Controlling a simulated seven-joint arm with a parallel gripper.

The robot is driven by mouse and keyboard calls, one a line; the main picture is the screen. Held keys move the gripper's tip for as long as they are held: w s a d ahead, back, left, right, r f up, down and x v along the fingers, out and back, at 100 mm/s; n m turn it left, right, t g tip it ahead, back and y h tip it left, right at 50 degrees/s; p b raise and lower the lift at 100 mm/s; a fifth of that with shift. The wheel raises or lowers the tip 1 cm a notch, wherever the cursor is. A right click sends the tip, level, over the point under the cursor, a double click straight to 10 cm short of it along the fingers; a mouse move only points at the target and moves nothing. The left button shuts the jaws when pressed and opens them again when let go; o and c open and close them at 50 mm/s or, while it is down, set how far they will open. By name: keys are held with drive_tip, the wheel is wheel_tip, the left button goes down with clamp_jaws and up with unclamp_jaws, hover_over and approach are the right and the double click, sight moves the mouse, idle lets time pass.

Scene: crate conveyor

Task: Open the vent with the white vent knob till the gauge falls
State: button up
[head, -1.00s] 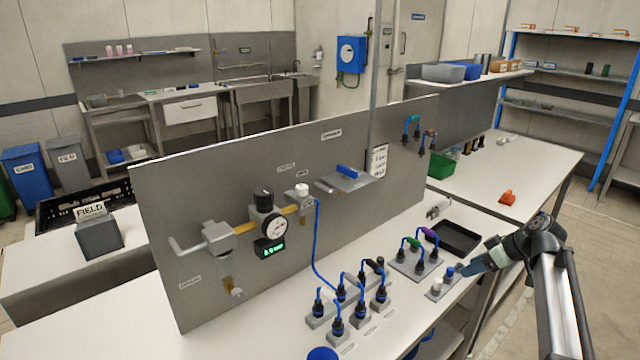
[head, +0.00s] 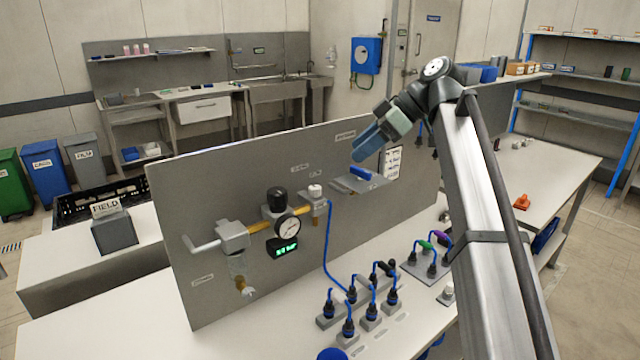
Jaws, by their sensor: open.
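The white vent knob (head: 315,191) sits upright on a grey fitting at the right end of the yellow pipe on the grey panel (head: 210,300). A blue hose runs down from near that fitting. The round white-faced gauge (head: 288,229) is left of and below the knob; its needle is too small to read. Under it a black box has a lit green display (head: 284,248), its digits not clearly legible. My gripper (head: 365,150) has blue fingers, is open and appears empty. It is in the air, up and right of the white knob, apart from it.
A black knob (head: 277,195) stands above the gauge, close to the white knob. A small shelf (head: 345,186) with a blue item (head: 360,173) juts from the panel below my gripper. Several blue cables (head: 372,290) and plugs stand on the bench below.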

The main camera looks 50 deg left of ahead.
sight(315, 187)
drive_tip(key=x, duration=1.3)
drive_tip(key=shift+a+f, duration=0.1)
drive_tip(key=shift+f, duration=0.15)
drive_tip(key=c, duration=1.1)
